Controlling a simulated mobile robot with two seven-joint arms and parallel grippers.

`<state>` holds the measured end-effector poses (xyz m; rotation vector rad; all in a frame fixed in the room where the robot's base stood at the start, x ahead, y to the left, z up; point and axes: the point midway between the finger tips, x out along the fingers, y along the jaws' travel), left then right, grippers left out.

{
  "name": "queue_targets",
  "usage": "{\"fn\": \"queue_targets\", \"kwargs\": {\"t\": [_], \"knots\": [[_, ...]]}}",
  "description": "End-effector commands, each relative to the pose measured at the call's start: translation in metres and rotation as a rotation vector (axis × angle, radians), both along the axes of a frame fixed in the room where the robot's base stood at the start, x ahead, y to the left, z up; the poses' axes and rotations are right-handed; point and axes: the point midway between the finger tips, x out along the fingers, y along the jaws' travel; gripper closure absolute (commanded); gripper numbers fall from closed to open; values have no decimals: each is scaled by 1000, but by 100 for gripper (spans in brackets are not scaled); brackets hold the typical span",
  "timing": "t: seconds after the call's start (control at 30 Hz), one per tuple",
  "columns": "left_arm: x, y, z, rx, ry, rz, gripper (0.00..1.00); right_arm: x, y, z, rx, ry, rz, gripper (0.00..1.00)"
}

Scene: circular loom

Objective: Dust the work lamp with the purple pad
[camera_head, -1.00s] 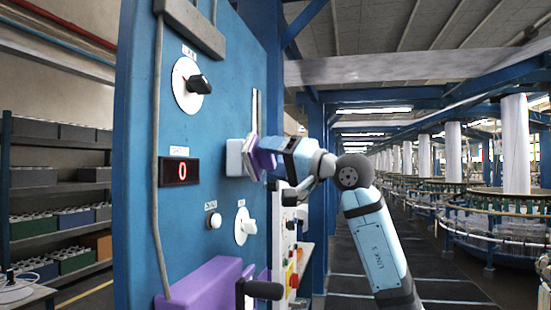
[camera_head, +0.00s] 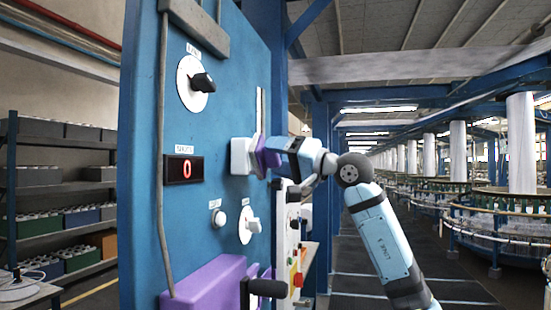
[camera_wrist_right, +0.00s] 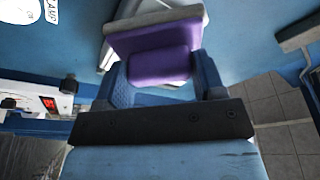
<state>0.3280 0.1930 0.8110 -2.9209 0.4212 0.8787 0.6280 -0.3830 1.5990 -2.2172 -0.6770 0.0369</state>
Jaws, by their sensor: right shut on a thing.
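The purple pad (camera_head: 266,154) is held in my right gripper (camera_head: 278,154). In the right wrist view its purple block (camera_wrist_right: 158,66) sits between the two blue fingers, with a wider purple plate and a pale edge beyond it. A white block, which seems to be the work lamp (camera_head: 240,156), is fixed to the blue panel. The pad's face is up against or very close to the lamp's right side; I cannot tell if they touch. In the wrist view the white lamp (camera_wrist_right: 196,12) is partly hidden behind the pad. My left gripper is not in view.
The blue panel (camera_head: 150,120) carries a dial (camera_head: 194,84), a display reading 0 (camera_head: 184,169), a white button (camera_head: 218,217) and a white knob (camera_head: 248,226). A purple box (camera_head: 208,280) with a black handle (camera_head: 266,288) juts out below. Shelves (camera_head: 60,190) stand left; an aisle runs right.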

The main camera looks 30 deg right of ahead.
Motion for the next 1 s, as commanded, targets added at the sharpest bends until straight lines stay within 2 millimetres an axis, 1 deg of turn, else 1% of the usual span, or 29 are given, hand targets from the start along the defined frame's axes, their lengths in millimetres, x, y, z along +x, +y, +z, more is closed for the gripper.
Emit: {"fn": "queue_targets", "kwargs": {"t": [0.23, 0.5, 0.77, 1.0], "knots": [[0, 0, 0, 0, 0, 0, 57, 6, -6, 0, 0, -1, -1, 66], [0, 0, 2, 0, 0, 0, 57, 22, -23, 1, 0, 0, -1, 66], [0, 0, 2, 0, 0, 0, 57, 29, -29, 0, -1, 0, -2, 66], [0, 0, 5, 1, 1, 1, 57, 43, -43, 0, 1, 1, 0, 66]]}}
